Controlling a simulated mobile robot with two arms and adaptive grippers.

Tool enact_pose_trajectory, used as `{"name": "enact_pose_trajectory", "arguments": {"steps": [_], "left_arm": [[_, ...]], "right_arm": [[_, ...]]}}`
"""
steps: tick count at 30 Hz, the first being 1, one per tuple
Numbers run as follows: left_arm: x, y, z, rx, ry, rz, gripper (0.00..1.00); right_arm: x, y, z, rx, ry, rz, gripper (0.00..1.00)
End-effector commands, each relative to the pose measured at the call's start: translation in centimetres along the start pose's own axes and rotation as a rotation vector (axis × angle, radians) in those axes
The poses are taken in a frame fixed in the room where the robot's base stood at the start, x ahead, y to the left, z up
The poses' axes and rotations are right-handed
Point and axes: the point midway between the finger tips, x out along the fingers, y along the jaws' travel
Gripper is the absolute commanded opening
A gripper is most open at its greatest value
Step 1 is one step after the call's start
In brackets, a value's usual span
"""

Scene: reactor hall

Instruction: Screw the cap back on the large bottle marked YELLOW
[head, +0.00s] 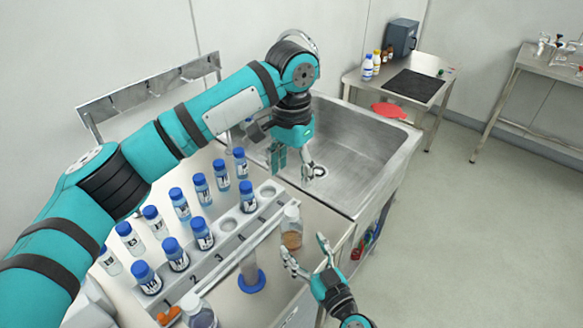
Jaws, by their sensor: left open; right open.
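No YELLOW marking can be read on any bottle. A clear bottle (291,226) with orange-brown contents stands on the bench, right of the numbered rack; no coloured cap shows on it. My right gripper (306,250) is open, its fingers just below and right of that bottle; I cannot tell whether they touch it. My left gripper (292,170) is open and points down above the sink's near left side, with nothing seen between its fingers. Another clear bottle (200,314) is cut off at the bottom edge. No loose cap can be made out for certain.
Several blue-capped bottles (180,203) stand in and behind the numbered rack (215,262). A cylinder with a blue base (251,279) stands before it. Small orange objects (168,315) lie lower left. The steel sink (365,150) looks empty. A side table (440,98) holds more bottles.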

Motion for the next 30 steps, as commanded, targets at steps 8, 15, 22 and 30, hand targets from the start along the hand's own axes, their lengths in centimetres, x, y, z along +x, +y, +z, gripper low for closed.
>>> {"name": "enact_pose_trajectory", "arguments": {"steps": [8, 15, 22, 30], "left_arm": [[0.0, 0.0, 0.0, 0.0, 0.0, 0.0, 0.59], [0.0, 0.0, 0.0, 0.0, 0.0, 0.0, 0.59], [0.0, 0.0, 0.0, 0.0, 0.0, 0.0, 0.59], [0.0, 0.0, 0.0, 0.001, 0.0, 0.0, 0.59]], "right_arm": [[-4.9, 0.0, 0.1, -0.002, -0.001, 0.001, 0.76], [-5.9, 0.0, -0.1, 0.0, 0.002, 0.001, 0.76], [-5.8, 0.0, -0.1, 0.0, 0.002, 0.001, 0.76], [-5.8, 0.0, 0.0, 0.0, 0.001, 0.001, 0.76]]}}
